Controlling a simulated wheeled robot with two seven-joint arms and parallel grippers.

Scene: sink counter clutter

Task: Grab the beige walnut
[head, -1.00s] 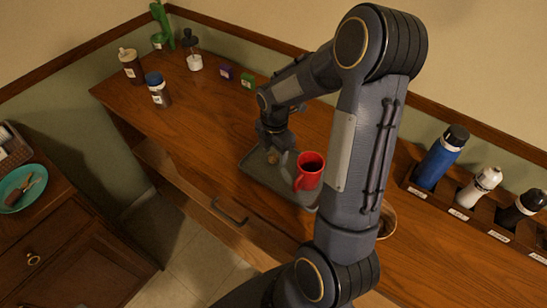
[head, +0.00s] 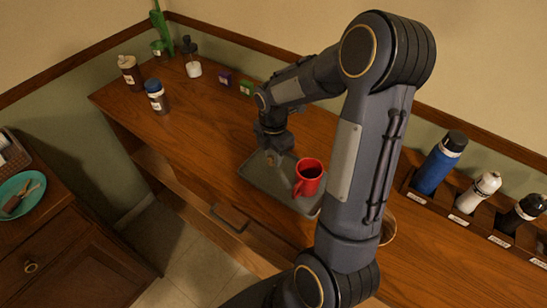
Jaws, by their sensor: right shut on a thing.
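The beige walnut (head: 271,159) shows as a small tan spot between the fingertips of my right gripper (head: 271,157). The gripper is shut on it, over the left part of the grey tray (head: 262,184). The fingers hide part of the walnut, and I cannot tell how far it is above the tray. My left gripper is not in view.
A blue bottle (head: 438,165), a white bottle (head: 478,192) and a black bottle stand in a labelled rack at right. Jars, a cactus (head: 161,28) and two small boxes (head: 246,88) sit at the back left. A bowl (head: 388,226) is partly behind my arm.

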